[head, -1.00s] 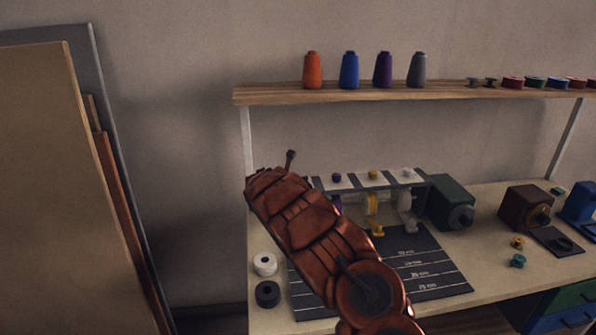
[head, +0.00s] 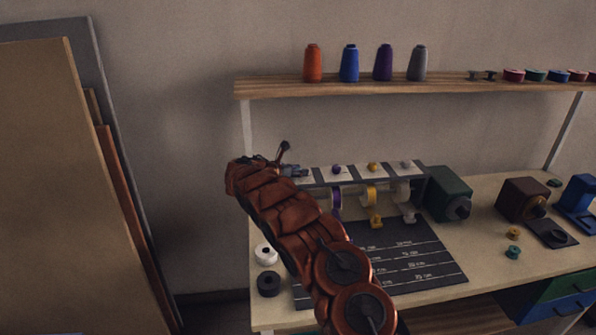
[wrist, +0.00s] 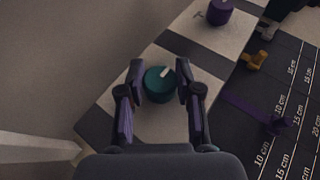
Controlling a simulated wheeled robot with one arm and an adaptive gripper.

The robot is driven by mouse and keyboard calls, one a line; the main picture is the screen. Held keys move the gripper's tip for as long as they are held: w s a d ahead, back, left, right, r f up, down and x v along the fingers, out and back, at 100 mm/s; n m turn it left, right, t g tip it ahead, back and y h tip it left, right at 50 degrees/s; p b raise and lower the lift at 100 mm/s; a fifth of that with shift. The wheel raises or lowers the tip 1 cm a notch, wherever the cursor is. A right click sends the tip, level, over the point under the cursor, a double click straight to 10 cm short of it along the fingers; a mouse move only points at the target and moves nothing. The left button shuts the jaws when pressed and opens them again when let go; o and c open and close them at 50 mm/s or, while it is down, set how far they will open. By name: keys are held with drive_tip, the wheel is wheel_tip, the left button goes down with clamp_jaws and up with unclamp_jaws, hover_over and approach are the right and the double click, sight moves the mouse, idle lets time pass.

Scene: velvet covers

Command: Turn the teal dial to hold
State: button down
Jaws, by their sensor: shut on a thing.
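The teal dial (wrist: 158,88) sits on a white square of the striped panel (wrist: 115,115) in the wrist view. A short white pointer mark on its top points up and to the right. My gripper (wrist: 160,84) is over the dial with one finger at each side, shut on it. In the head view my gripper (head: 296,171) is at the left end of the panel (head: 354,175), and the teal dial is hidden behind my arm there. Any label by the dial is too dark or hidden to read.
A purple dial (head: 337,170) and a yellow dial (head: 373,167) sit farther right on the panel. A ruled dark mat (head: 425,262) lies in front. White (head: 266,254) and black (head: 268,284) rolls stand at the left. A shelf (head: 440,85) with thread cones runs above.

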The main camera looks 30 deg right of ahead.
drive_tip(key=shift+d+r, duration=0.1)
idle(0.3)
drive_tip(key=c, duration=0.8)
unclamp_jaws()
drive_tip(key=shift+o, duration=0.2)
drive_tip(key=v, duration=1.2)
